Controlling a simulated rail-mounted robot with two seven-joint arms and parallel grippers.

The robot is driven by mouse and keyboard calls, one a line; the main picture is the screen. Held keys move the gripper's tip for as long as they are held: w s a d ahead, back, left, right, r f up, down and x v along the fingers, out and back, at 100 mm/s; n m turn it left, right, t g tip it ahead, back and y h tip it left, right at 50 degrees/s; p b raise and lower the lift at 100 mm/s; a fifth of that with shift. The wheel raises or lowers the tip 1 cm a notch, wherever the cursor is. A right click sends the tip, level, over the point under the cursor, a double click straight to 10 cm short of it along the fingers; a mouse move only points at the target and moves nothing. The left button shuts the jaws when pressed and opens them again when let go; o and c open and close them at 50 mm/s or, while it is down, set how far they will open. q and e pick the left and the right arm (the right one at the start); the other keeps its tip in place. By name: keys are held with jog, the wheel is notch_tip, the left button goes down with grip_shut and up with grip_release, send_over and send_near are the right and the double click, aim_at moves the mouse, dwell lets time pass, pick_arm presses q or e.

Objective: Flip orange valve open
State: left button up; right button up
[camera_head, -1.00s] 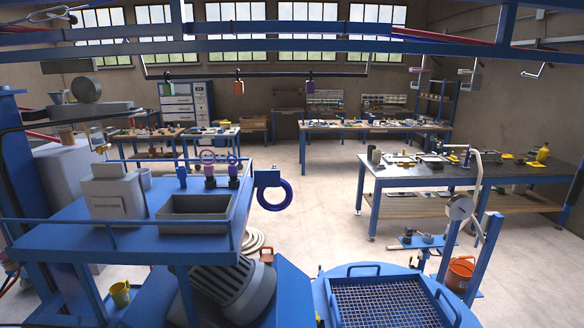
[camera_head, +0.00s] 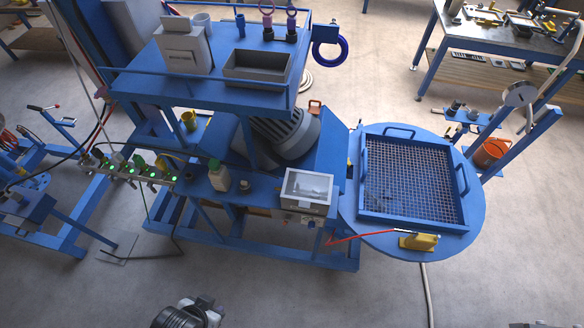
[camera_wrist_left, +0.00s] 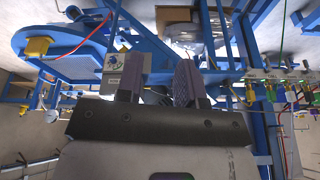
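No orange valve can be singled out with certainty. A valve manifold (camera_head: 125,172) with green lights and several small coloured fittings lies at the left in the head view. My left gripper (camera_head: 205,308) is at the bottom of the head view, well in front of the machine and apart from the manifold. In the wrist view its two dark fingers (camera_wrist_left: 158,64) stand apart with nothing seen held between them. Only a sliver, possibly my right arm, shows at the bottom right.
The blue machine frame fills the middle, with a raised shelf (camera_head: 130,84) and a meshed round table (camera_head: 465,230). A green-capped bottle (camera_head: 218,176) stands near a clear-fronted box (camera_head: 307,190). The floor in front is clear.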

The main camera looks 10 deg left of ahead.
pick_arm(q)
jog(key=o, duration=0.6)
jog(key=b+x, duration=0.8)
jog(key=shift+w+d+t+b, duration=0.15)
jog(key=shift+d+t+b, duration=0.15)
jog(key=shift+t+b, duration=0.1)
jog(key=o, duration=0.3)
notch_tip(320, 180, down, 8)
jog(key=w+d+b, duration=0.2)
jog(key=b, duration=0.6)
jog(key=shift+w+h, duration=0.35)
jog(key=shift+h, duration=0.05)
jog(key=m+t+y+b, duration=0.2)
jog(key=m+t+b, duration=1.05)
jog(key=m, duration=0.65)
send_near(285, 223)
jog(key=shift+t, duration=0.55)
jog(key=w+p, duration=0.1)
jog(key=w, duration=0.1)
jog(key=w+p, duration=0.1)
jog(key=w, duration=0.1)
jog(key=w+f+p, duration=0.1)
jog(key=w, duration=0.2)
jog(key=shift+w+a, duration=0.1)
jog(key=shift+a, duration=0.2)
jog(key=shift+w, duration=0.9)
